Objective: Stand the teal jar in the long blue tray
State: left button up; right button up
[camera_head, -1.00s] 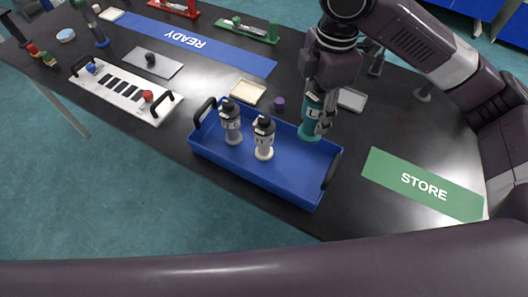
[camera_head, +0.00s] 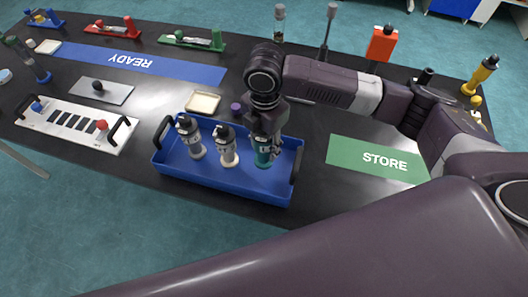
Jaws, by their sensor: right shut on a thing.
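The teal jar (camera_head: 262,152) stands upright inside the right part of the long blue tray (camera_head: 222,180), in line with two other jars. A grey jar (camera_head: 191,138) and a cream-based jar (camera_head: 227,147) stand to its left in the tray. My right gripper (camera_head: 271,148) is shut on the teal jar from above and to its right; it hides part of the jar. I cannot tell whether the jar's base touches the tray floor. My left gripper is not in view.
A green STORE mat (camera_head: 350,155) lies right of the tray. A cream dish (camera_head: 203,102) and a small purple cap (camera_head: 236,108) lie behind it. A white panel with black handles (camera_head: 60,118) is at left. A blue READY strip (camera_head: 180,70) runs behind.

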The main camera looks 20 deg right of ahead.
aim_at(265, 156)
jog(key=shift+f+p, duration=0.3)
jog(key=shift+f, duration=2.35)
jog(key=shift+f, duration=0.15)
jog(key=o, duration=1.3)
jog(key=shift+c, duration=0.2)
notch_tip(265, 156, up, 12)
jog(key=shift+r+b, duration=0.2)
jog(key=shift+b, duration=0.95)
